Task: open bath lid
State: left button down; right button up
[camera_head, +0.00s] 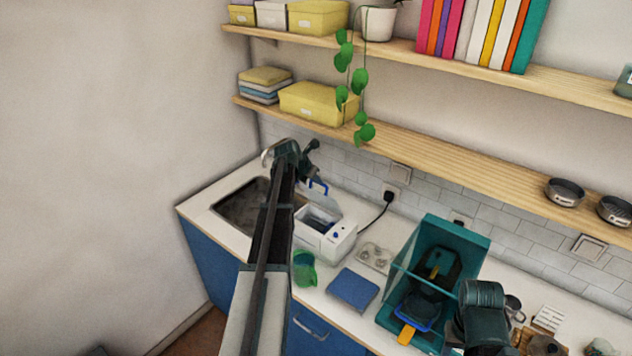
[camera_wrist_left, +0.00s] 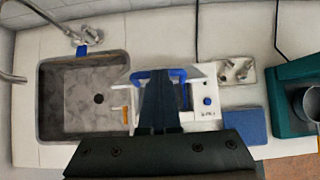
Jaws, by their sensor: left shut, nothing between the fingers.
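The white bath (camera_head: 327,240) with blue knobs stands on the counter right of the sink. Its lid (camera_head: 327,203) is raised and leans back, and the dark inside of the bath shows. The blue lid handle (camera_head: 319,187) is at the lid's upper edge. My left gripper (camera_head: 312,176) is shut and empty, close by the handle; I cannot tell whether they touch. In the left wrist view the shut fingers (camera_wrist_left: 158,88) overlap the middle of the blue handle (camera_wrist_left: 139,76), with the bath's panel (camera_wrist_left: 205,102) to the right.
The sink (camera_head: 240,208) and faucet lie left of the bath. A green cup (camera_head: 304,268), blue pad (camera_head: 353,289) and metal-fitted plate (camera_head: 375,257) are near it. A teal case (camera_head: 452,234) stands further right. Shelves (camera_head: 440,150) overhang the counter.

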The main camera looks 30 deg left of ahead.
pick_arm(q)
jog(key=w, duration=1.1)
jog(key=shift+w+d+r, duration=0.25)
jog(key=shift+d+r, duration=0.1)
jog(key=shift+d, duration=0.05)
jog(key=shift+p, duration=0.3)
dwell(0.6)
jog(key=p+v, duration=0.9)
jog(key=v, duration=0.3)
